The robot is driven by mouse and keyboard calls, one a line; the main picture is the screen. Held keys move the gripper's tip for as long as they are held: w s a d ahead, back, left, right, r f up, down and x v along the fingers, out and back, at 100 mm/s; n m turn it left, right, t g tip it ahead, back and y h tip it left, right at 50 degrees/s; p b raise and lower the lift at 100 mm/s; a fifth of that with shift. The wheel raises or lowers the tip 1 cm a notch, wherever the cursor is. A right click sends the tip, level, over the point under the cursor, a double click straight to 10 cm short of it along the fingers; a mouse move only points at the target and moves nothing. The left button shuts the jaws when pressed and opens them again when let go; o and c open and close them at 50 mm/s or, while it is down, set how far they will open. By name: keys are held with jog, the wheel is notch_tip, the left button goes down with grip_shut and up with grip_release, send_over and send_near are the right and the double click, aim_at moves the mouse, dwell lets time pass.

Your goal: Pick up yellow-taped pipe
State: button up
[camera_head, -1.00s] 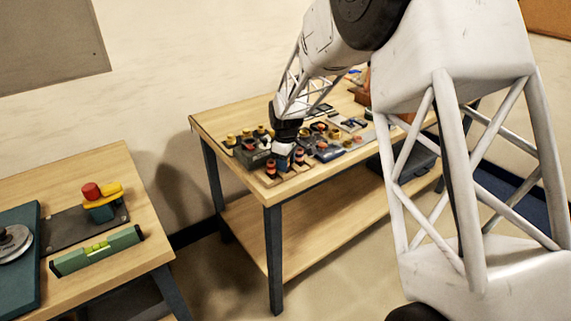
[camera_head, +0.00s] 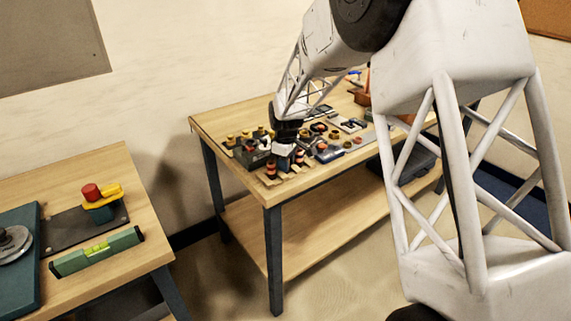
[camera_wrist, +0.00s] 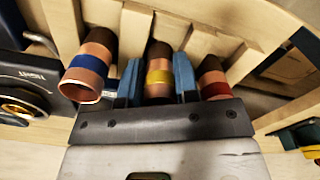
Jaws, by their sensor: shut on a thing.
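The yellow-taped pipe (camera_wrist: 158,75) is a copper tube with a yellow band, in the middle of the wrist view. My gripper (camera_wrist: 158,88) has its two blue fingers on either side of it and is shut on it. The pipe is among the slats of a wooden rack (camera_wrist: 205,40); I cannot tell whether its far end is clear of the rack. A blue-taped pipe (camera_wrist: 90,66) is at left and a red-taped pipe (camera_wrist: 213,78) at right, close beside the fingers. In the head view my gripper (camera_head: 284,160) is low over the far table, and the yellow tape is hidden.
A dark device with a brass-coloured ring (camera_wrist: 22,100) is left of the rack in the wrist view. The far table (camera_head: 245,205) holds several fittings and tools around the gripper.

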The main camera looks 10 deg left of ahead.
jog(key=shift+r, duration=0.1)
jog(key=shift+r, duration=0.85)
jog(key=shift+s+r, duration=0.15)
jog(key=shift+r, duration=0.7)
jog(key=s+d, duration=0.3)
jog(key=s, duration=0.4)
jog(key=s+d+r, duration=0.1)
jog(key=s+d, duration=0.2)
jog(key=s, duration=0.4)
jog(key=shift+s+r, duration=0.2)
jog(key=shift+s, duration=0.05)
jog(key=w+r, duration=0.1)
jog(key=w, duration=0.5)
jog(key=w+a+r, duration=0.1)
jog(key=w, duration=0.5)
jog(key=w+a+r, duration=0.1)
jog(key=w, duration=0.4)
jog(key=shift+w+a+r, duration=0.15)
jog(key=shift+w+r, duration=0.2)
jog(key=shift+w, duration=0.05)
jog(key=w+r, duration=0.2)
jog(key=w, duration=1.5)
jog(key=shift+d, duration=0.2)
